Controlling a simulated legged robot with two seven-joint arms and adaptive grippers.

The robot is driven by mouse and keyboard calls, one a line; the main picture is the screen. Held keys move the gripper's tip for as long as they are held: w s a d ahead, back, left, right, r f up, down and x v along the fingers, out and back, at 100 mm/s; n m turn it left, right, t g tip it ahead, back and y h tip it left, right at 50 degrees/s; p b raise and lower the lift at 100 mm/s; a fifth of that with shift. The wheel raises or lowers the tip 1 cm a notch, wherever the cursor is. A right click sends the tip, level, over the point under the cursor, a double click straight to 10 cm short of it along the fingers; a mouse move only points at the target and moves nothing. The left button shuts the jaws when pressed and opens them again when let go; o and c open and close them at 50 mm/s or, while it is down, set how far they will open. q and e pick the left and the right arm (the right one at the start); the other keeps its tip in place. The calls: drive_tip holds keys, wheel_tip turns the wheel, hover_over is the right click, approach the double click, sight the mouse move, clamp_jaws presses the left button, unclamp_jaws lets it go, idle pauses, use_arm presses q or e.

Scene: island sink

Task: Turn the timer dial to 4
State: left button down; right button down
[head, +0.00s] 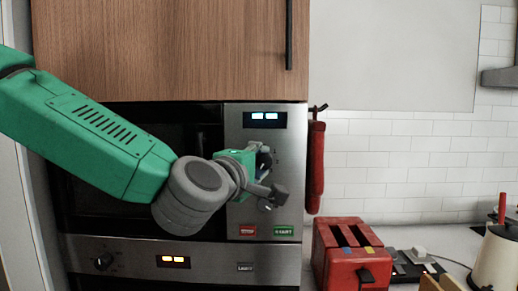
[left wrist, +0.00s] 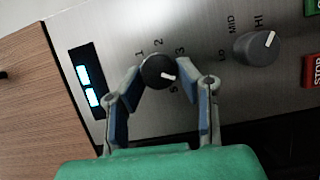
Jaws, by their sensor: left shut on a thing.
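The timer dial (left wrist: 157,71) is a round black knob on the steel panel, with numbers 1, 2, 3 and 5 visible around it. Its white mark points right and slightly down in the left wrist view, between 3 and 5. A finger covers the panel there, and I see no 4. My left gripper (left wrist: 158,68) has its blue-padded fingers on either side of the dial and is shut on it. In the head view my left gripper (head: 267,174) is at the microwave's control panel (head: 241,142) and hides the dial. My right gripper is not in view.
A second dial (left wrist: 257,48) marked LO, MID and HI is beside the timer dial. A lit display (head: 265,117) is above, and a red button (head: 247,230) and green START button (head: 283,231) are below. A red mitt (head: 316,165) hangs right; a red toaster (head: 350,256) stands below.

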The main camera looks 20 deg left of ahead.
use_arm(q)
drive_tip(key=m+p, duration=0.1)
drive_tip(key=m+g+p, duration=0.1)
drive_tip(key=p, duration=0.1)
drive_tip(key=shift+s+d+f+m, duration=0.15)
drive_tip(key=shift+m, duration=0.25)
drive_tip(key=shift+f, duration=0.1)
drive_tip(key=shift+p, duration=0.3)
drive_tip(key=shift+f+g, duration=0.1)
drive_tip(key=shift+g, duration=0.2)
drive_tip(key=c, duration=1.2)
unclamp_jaws()
drive_tip(key=shift+d+r, duration=0.1)
drive_tip(key=shift+r, duration=0.1)
